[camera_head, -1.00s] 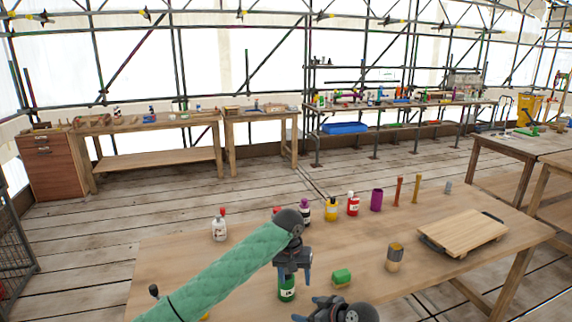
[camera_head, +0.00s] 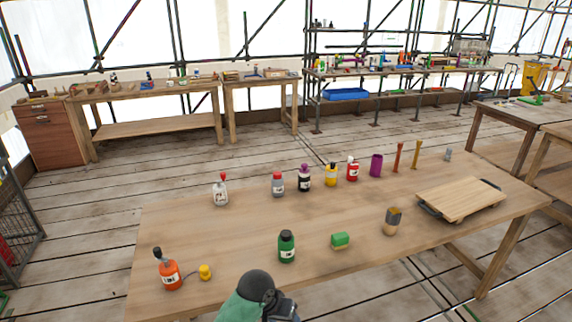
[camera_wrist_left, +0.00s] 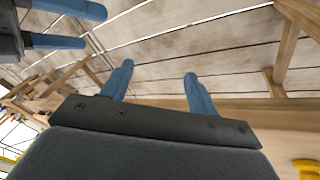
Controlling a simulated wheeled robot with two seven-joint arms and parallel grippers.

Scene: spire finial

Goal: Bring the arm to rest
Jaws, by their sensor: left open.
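My left arm, in a green sleeve with a dark joint (camera_head: 256,287), shows only at the bottom edge of the head view, in front of the table. My left gripper (camera_wrist_left: 158,82) shows in the left wrist view with its two blue fingers apart and nothing between them. My right gripper (camera_wrist_left: 95,26) shows at the top left of that view, its two blue fingers apart and empty. Neither gripper's fingers show in the head view. The wooden table (camera_head: 240,225) stands in front of me, and nothing on it is held.
On the table are an orange bottle (camera_head: 170,275), a yellow cap (camera_head: 205,272), a green bottle (camera_head: 286,248), a green-topped block (camera_head: 340,241), a brush-like item (camera_head: 392,222) and a wooden board (camera_head: 461,200). Several bottles line the back. Floorboards show below the grippers.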

